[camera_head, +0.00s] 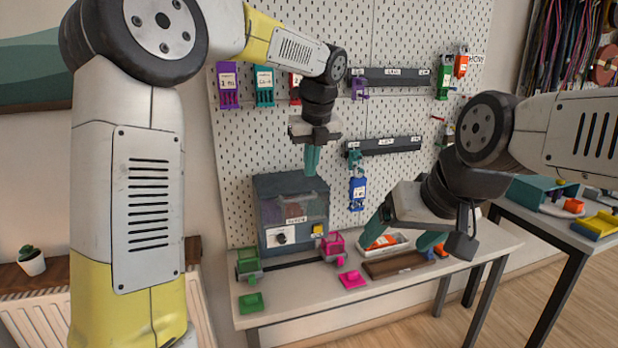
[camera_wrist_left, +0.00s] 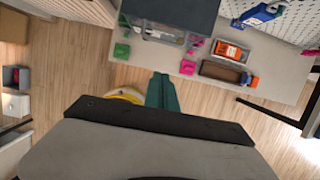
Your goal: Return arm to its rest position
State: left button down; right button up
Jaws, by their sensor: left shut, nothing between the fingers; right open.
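My left gripper (camera_head: 311,160) hangs in front of the pegboard, above the grey machine, with its teal fingers pointing down. Its fingers are shut with nothing between them, and they also show in the left wrist view (camera_wrist_left: 162,92). My right gripper (camera_head: 402,232) is at the right, over the table's right part. Its teal fingers are spread wide apart and it is open. It hides part of the table's right end and the things there.
A table (camera_head: 290,305) holds a grey machine (camera_head: 290,212), a green block (camera_head: 251,303), pink pieces (camera_head: 352,279) and a brown tray (camera_head: 393,265). The pegboard (camera_head: 240,140) carries dark rails (camera_head: 388,77) and coloured holders (camera_head: 228,86). A second table (camera_head: 560,235) stands at the right.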

pick_arm(q)
jog(key=s+a+r+n+h, duration=0.1)
jog(key=s+a+r+n, duration=0.2)
jog(key=s+a+n, duration=0.5)
jog(key=s+a+f+n+t+h, duration=0.1)
jog(key=s+a+f+n, duration=0.1)
jog(key=s+n, duration=0.7)
jog(key=s+a+f+n+t+h, duration=0.1)
jog(key=s+a+f+n+t, duration=0.1)
jog(key=s+n, duration=0.7)
jog(key=a+f+n, duration=0.1)
jog(key=a+n, duration=0.1)
jog(key=n, duration=0.3)
jog(key=shift+f+n, duration=0.3)
jog(key=shift+a, duration=0.1)
